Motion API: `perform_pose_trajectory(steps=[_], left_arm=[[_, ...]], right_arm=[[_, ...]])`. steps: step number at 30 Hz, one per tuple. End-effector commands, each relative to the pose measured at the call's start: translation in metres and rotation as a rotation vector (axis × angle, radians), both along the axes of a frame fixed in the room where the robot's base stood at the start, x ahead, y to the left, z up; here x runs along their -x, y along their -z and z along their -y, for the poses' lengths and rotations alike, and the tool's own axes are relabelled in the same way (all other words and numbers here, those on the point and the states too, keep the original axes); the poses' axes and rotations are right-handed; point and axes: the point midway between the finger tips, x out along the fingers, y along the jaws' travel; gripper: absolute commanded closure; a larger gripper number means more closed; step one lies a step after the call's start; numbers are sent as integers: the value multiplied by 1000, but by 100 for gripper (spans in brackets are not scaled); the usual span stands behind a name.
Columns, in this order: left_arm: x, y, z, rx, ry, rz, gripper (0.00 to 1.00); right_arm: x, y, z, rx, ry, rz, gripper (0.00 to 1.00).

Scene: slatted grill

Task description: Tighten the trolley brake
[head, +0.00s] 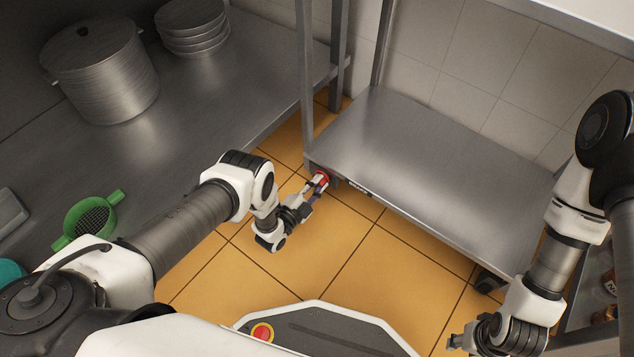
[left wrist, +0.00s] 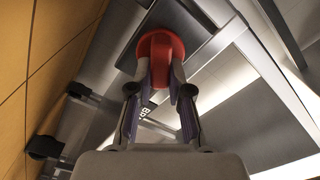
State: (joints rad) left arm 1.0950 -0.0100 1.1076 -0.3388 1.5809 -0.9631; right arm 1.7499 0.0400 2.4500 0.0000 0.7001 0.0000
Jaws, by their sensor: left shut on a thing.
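The trolley (head: 440,180) is a steel cart whose lower shelf spans the middle and right of the head view. In the left wrist view the brake (left wrist: 160,52) is a round red piece between my fingertips. My left gripper (head: 315,184) is shut on the red brake; its fingers also show in the left wrist view (left wrist: 158,88). My right gripper (head: 458,342) is at the bottom right of the head view, away from the trolley brake; its fingers are too small to judge.
A steel counter (head: 190,110) on the left holds a large pot (head: 100,70), stacked metal dishes (head: 192,27) and a green strainer (head: 88,218). A black caster (head: 488,283) is under the trolley's right end. Orange tiled floor (head: 320,250) is clear in front.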

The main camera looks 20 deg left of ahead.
Motion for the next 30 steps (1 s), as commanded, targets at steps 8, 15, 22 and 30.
perform_pose_trajectory(steps=[8, 15, 22, 30], left_arm=[[-1, 1, 3, -239, 2, 89, 100], [0, 4, 4, -413, 2, 152, 100], [0, 5, 4, -517, 2, 191, 100], [0, 6, 4, -561, 3, 207, 100]], right_arm=[[0, -3, 0, 0, 0, 0, 60], [0, -4, 0, 0, 0, 0, 60], [0, -5, 0, 0, 0, 0, 60], [0, -5, 0, 0, 0, 0, 60]])
